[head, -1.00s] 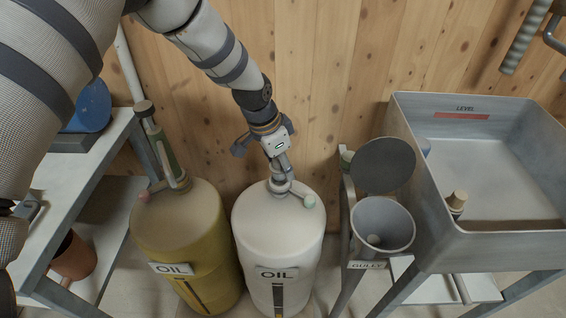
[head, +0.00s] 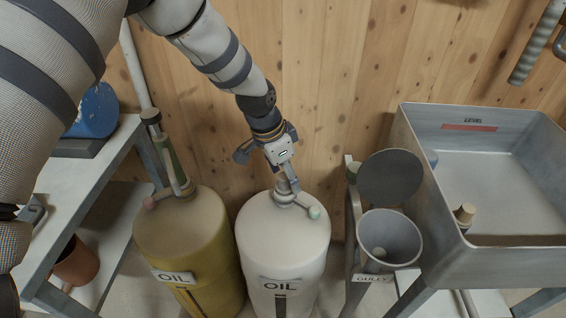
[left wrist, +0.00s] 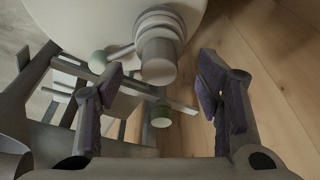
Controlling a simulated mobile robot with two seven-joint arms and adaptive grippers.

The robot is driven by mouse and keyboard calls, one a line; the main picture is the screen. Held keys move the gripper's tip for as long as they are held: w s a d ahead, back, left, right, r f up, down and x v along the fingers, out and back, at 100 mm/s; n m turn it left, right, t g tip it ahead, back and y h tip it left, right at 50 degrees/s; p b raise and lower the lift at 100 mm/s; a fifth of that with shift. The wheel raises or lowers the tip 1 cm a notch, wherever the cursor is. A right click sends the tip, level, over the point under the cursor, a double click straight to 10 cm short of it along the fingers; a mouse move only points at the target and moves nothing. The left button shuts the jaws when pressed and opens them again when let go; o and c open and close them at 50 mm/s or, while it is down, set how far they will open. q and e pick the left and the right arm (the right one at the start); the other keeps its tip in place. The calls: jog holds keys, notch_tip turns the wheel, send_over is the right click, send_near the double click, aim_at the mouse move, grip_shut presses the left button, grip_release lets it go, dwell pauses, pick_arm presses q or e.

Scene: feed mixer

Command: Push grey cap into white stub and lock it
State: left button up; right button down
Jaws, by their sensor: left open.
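The white oil drum (head: 283,240) stands upright by the wooden wall. On its top is a short pale stub (left wrist: 158,22) with a ringed collar. The grey cap (left wrist: 159,62) sits at the stub's end; I cannot tell how deep it is seated. A side lever with a pale green ball (head: 314,212) sticks out beside the stub; the ball also shows in the left wrist view (left wrist: 98,62). My left gripper (head: 289,184) is above the drum top, its fingers open. In the left wrist view the cap lies just beyond the gap between the fingertips (left wrist: 156,88), apart from both.
A yellow oil drum (head: 190,245) with its own pipe and lever stands close on the left. A gully funnel (head: 390,238) with a round dark lid (head: 390,177) and a metal trough (head: 500,160) stand on the right. A grey bench (head: 85,200) is at far left.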

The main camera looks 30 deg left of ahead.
pick_arm(q)
jog(key=v, duration=1)
jog(key=shift+r, duration=0.1)
